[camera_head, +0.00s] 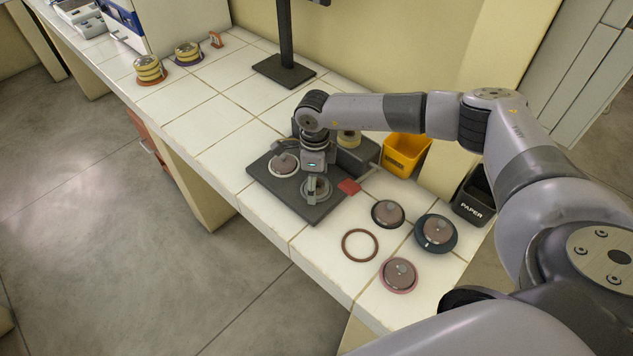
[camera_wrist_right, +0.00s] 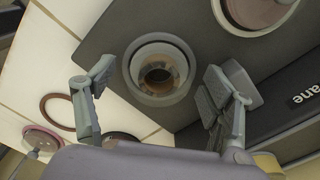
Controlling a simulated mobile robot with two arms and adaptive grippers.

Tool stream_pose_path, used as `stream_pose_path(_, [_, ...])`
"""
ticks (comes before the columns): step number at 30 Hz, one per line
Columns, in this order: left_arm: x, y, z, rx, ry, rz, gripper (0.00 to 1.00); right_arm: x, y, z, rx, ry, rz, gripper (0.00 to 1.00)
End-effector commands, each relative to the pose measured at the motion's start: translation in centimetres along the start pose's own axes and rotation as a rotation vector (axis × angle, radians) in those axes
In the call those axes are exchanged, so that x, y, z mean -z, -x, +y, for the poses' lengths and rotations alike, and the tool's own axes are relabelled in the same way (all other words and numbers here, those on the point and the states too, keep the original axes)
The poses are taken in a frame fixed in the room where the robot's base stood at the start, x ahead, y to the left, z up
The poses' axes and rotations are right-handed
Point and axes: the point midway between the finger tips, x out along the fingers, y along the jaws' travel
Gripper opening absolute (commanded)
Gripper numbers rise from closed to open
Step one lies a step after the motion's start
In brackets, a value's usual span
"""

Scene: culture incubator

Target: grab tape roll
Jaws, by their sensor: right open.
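My right gripper (camera_head: 314,182) points down over a dark mat (camera_head: 266,183) on the white tiled bench. In the right wrist view its two fingers (camera_wrist_right: 160,80) are open. Between and below them is a round grey cup-like piece (camera_wrist_right: 155,96) with a brown ring (camera_wrist_right: 158,74) inside it. The fingers stand apart on either side, and I see no clear contact. I cannot tell for sure whether that ring is the tape roll. My left gripper is out of view.
A lidded round piece (camera_head: 284,163) lies beside the gripper on the mat. A brown ring (camera_head: 360,245) and several round discs, one pink-rimmed (camera_head: 398,275), lie at the right. A yellow bin (camera_head: 405,157), a black paper bin (camera_head: 473,200) and a monitor stand (camera_head: 284,71) are behind.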

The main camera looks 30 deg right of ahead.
Motion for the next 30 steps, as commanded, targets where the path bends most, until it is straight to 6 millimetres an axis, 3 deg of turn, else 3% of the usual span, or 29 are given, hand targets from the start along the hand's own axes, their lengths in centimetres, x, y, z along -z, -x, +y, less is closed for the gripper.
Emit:
stream_pose_path(7, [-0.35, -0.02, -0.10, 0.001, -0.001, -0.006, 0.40, -0.03, -0.13, -0.03, 0.001, 0.000, -0.001, 0.74])
stream_pose_path(27, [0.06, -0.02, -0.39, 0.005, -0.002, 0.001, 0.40, -0.03, -0.07, -0.04, 0.001, 0.000, -0.001, 0.30])
stream_pose_path(30, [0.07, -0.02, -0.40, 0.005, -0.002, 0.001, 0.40, -0.03, -0.06, -0.05, 0.001, 0.000, -0.001, 0.28])
